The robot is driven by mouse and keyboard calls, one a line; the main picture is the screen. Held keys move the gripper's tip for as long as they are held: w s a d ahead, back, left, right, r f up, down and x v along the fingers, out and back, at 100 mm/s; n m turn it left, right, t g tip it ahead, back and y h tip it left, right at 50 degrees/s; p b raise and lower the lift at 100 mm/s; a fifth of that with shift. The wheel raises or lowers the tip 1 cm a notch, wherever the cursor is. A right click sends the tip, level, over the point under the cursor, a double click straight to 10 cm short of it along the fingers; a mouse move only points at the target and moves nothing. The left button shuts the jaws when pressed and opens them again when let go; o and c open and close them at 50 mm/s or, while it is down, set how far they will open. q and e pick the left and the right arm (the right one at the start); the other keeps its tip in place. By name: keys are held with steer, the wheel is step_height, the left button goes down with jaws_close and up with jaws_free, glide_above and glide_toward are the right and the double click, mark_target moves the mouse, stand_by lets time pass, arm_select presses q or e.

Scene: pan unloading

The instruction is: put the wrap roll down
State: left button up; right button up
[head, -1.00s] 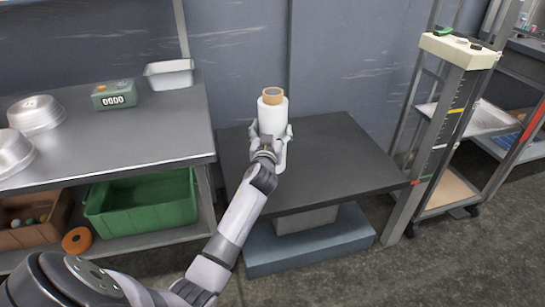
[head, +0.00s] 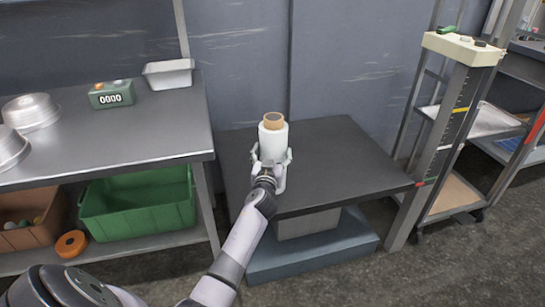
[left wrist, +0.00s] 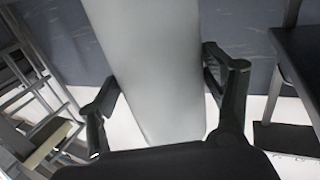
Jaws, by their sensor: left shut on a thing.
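The wrap roll (head: 272,141) is a white upright cylinder with a brown core showing at its top. My left gripper (head: 271,160) is shut on its lower part, with a finger on each side. In the left wrist view the roll (left wrist: 150,70) fills the middle, between the two fingers of the gripper (left wrist: 165,95). In the head view the roll is over the dark table top (head: 335,165), towards its left side. I cannot tell whether its base touches the table, since the gripper hides it. My right gripper is not in view.
A steel bench (head: 150,130) at left holds metal bowls (head: 30,112), a green counter box (head: 112,94) and a metal pan (head: 168,74). A green bin (head: 138,205) is below. The dark table's right side is clear.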

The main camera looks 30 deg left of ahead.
arm_select(q)
steer(key=shift+r, duration=0.3)
steer(key=shift+f, duration=0.1)
steer(key=o, duration=1.9)
steer(key=shift+f, duration=0.15)
steer(key=shift+o, duration=0.2)
